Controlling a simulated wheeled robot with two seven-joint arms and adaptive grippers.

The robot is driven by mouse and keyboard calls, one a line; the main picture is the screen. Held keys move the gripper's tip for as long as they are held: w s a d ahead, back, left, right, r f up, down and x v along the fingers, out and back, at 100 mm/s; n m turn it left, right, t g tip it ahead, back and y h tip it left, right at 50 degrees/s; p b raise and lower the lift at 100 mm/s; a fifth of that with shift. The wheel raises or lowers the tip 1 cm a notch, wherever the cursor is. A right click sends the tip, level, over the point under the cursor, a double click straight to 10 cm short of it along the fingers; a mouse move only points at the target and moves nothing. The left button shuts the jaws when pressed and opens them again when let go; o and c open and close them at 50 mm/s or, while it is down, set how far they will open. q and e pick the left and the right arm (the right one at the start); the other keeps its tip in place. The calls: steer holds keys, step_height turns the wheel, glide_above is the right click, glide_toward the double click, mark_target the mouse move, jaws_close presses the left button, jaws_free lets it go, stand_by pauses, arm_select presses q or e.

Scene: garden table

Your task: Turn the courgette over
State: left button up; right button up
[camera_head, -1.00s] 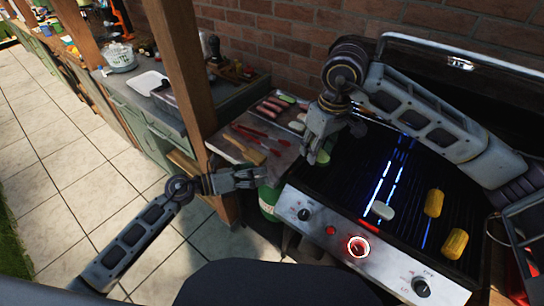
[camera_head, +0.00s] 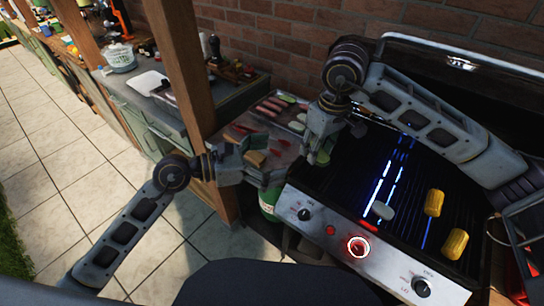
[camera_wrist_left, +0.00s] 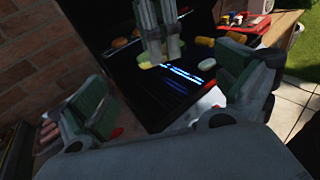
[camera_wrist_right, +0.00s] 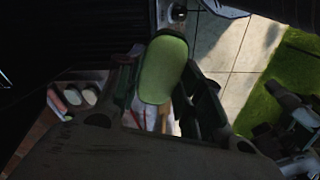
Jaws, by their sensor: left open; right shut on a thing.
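The courgette slice is pale green and oval. It shows large in the right wrist view (camera_wrist_right: 163,68) and small at the left end of the grill in the head view (camera_head: 323,157). My right gripper (camera_head: 318,148) is shut on it; its fingers also show on both sides of the slice in the right wrist view. The slice is just above or at the grill's left edge; I cannot tell whether it touches. My left gripper (camera_head: 262,157) is open and empty, in front of the side shelf. Its spread fingers also show in the left wrist view (camera_wrist_left: 165,95).
The dark grill (camera_head: 405,185) holds a pale oval slice (camera_head: 382,210) and two yellow corn pieces (camera_head: 434,202), (camera_head: 454,243). A tray with sausages and slices (camera_head: 278,108) lies on the side shelf. A wooden post (camera_head: 186,80) stands left of it.

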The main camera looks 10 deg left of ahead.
mark_target(320, 155)
arm_select(q)
steer(key=shift+w+d, duration=0.1)
steer(key=shift+d, duration=0.05)
steer(key=shift+x, duration=5.85)
steer(key=shift+c, duration=0.4)
steer(key=c, duration=0.7)
steer(key=shift+c, duration=0.8)
arm_select(e)
steer(key=o, duration=1.1)
steer(key=shift+r, duration=0.1)
steer(key=shift+s+d+r, duration=0.15)
steer(key=shift+s+r, duration=0.05)
steer(key=shift+r, duration=1.75)
steer(key=shift+s+d+r, duration=0.15)
steer(key=shift+d+r, duration=0.05)
steer(key=shift+r, duration=1.75)
steer(key=shift+s+d+r, duration=0.15)
steer(key=shift+s+r, duration=0.05)
steer(key=shift+r, duration=1.75)
